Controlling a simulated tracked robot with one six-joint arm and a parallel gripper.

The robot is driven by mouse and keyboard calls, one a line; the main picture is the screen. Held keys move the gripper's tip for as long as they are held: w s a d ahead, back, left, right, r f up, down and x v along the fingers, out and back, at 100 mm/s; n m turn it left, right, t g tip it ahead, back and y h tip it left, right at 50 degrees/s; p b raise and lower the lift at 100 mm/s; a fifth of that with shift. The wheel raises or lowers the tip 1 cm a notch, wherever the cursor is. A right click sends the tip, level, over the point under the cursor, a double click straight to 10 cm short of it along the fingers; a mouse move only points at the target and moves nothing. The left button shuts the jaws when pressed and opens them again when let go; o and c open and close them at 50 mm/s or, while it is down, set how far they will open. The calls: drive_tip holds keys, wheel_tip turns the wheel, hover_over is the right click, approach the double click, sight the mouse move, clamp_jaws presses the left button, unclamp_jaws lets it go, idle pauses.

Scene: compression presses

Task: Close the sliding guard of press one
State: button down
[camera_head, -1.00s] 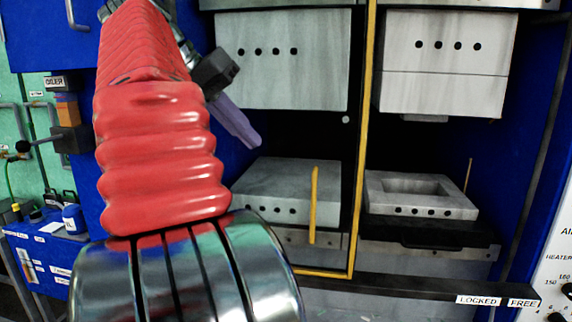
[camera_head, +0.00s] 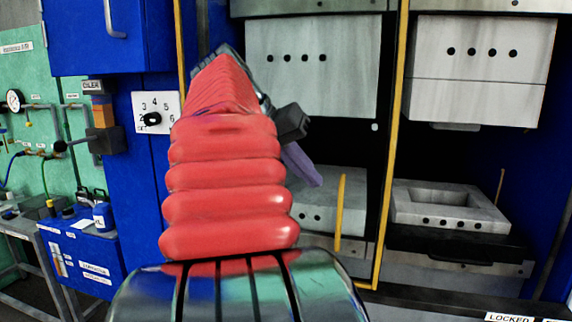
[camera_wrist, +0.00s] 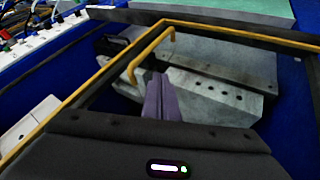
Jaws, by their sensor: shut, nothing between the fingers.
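The sliding guard is a yellow frame (camera_head: 391,130) in front of the left-hand press, with a clear opening through which the press shows. An upright yellow handle (camera_head: 341,215) stands on it, low in the opening. In the wrist view the frame (camera_wrist: 92,82) and the bent handle (camera_wrist: 150,54) also show. My gripper (camera_head: 318,184) has purple fingers, shut and empty, just left of the handle in the head view. In the wrist view the fingers (camera_wrist: 161,76) lie beside the handle; contact cannot be told. My red-sleeved arm hides the guard's left part.
The left press has a grey upper block (camera_head: 312,70) and lower block (camera_head: 325,185). A second press (camera_head: 450,205) stands to the right, with its front uncovered. A dial panel (camera_head: 157,112) and a blue cabinet (camera_head: 75,240) are on the left.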

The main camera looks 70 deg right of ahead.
sight(326, 172)
drive_tip(key=shift+s+r, duration=0.2)
drive_tip(key=shift+s, duration=0.6)
drive_tip(key=shift+s+r, duration=0.15)
drive_tip(key=shift+s, duration=0.6)
drive_tip(key=shift+a, duration=0.1)
drive_tip(key=shift+s, duration=0.15)
